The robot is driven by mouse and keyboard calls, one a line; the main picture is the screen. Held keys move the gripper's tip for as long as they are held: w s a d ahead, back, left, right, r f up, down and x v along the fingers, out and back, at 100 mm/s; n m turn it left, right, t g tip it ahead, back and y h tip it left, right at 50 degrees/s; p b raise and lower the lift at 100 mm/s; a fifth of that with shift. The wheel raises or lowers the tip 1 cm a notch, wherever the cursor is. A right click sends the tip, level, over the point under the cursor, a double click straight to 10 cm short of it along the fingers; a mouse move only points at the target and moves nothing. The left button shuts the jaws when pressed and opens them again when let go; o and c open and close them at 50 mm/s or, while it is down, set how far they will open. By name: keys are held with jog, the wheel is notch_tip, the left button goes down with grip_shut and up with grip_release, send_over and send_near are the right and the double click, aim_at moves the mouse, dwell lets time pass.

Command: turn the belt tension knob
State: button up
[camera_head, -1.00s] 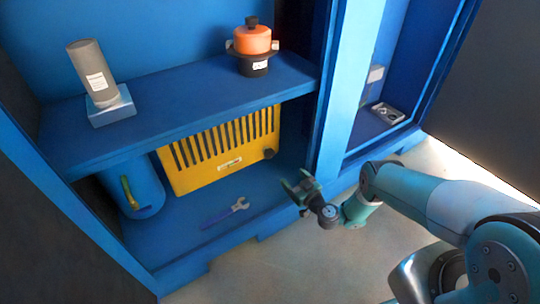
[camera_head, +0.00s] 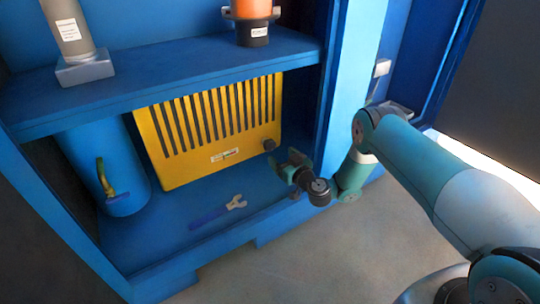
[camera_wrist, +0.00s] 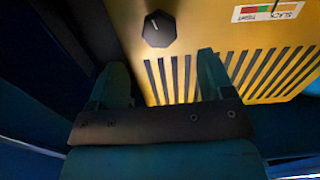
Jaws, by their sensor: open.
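The belt tension knob is a small dark knob (camera_head: 269,145) at the lower right of the yellow slotted guard (camera_head: 172,172). In the wrist view the knob (camera_wrist: 159,29) is faceted with a white pointer mark, and the yellow panel (camera_wrist: 190,22) carries a label (camera_wrist: 268,11) reading SLACK and TIGHT over coloured bands. My gripper (camera_head: 293,162) is open and empty, just right of and below the knob. In the wrist view its two fingers (camera_wrist: 160,82) point toward the panel; the knob lies beyond them, between their lines and apart from both.
A blue wrench (camera_head: 217,212) lies on the cabinet floor below the guard. A blue cylinder (camera_head: 108,165) with a yellow-green handle stands left. The shelf (camera_head: 170,88) above bears a grey cylinder (camera_head: 70,30) and an orange-topped part (camera_head: 252,12). The cabinet post (camera_head: 345,90) rises right of my gripper.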

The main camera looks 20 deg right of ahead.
aim_at(271, 145)
jog(key=b+x, duration=0.3)
jog(key=x, duration=0.4)
jog(key=shift+w+a+r, duration=0.1)
jog(key=shift+w, duration=0.35)
jog(key=c, duration=0.9)
